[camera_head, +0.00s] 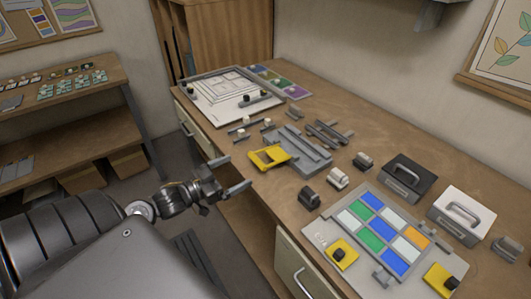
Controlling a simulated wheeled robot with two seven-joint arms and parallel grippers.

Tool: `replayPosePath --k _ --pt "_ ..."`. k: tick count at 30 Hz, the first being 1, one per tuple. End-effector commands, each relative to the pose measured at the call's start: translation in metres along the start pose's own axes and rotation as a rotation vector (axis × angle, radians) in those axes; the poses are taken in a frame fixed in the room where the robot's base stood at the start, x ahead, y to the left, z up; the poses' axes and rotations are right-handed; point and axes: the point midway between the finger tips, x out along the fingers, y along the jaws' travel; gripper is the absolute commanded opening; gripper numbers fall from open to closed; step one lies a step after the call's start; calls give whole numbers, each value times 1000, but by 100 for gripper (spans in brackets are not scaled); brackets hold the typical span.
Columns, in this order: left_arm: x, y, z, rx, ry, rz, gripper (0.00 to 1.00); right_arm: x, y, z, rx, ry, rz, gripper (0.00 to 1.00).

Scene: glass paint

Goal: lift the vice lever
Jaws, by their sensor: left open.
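A grey vice-like fixture (303,151) lies on the middle of the workbench. A yellow frame-shaped part (267,157) sits at its left end, by the bench's front edge; I cannot tell for sure whether this is the vice lever. My left gripper (235,173) is open and empty. It is off the front edge of the bench, to the left of the yellow part and apart from it. My right gripper is not in view.
A panel of coloured glass tiles (357,224) lies at the near right. A black case (409,177) and a white case (461,213) stand behind it. Small grey blocks lie around the fixture. A drawing board (207,106) lies at the far left end.

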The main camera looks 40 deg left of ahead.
Motion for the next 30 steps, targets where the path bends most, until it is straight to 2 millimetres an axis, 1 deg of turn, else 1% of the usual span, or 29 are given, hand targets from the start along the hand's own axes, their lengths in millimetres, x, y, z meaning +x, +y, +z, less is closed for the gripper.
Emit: replayPosePath --k 2,5,8,15,18,21,25,30 --pt "2 0 0 0 1 0 100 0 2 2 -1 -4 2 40" --pt "10 0 -1 -1 4 0 100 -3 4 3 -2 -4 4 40" --pt "25 0 -2 -3 4 -1 100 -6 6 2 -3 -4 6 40" --pt "71 0 -2 -4 4 -2 100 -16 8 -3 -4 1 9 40" --pt "86 0 -1 -3 2 0 100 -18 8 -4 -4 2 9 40" --pt "98 0 0 -2 1 -2 100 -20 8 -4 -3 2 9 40" --pt "106 0 1 -2 0 -2 100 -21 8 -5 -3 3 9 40" --pt "109 0 1 0 -1 -1 100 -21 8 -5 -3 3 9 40"
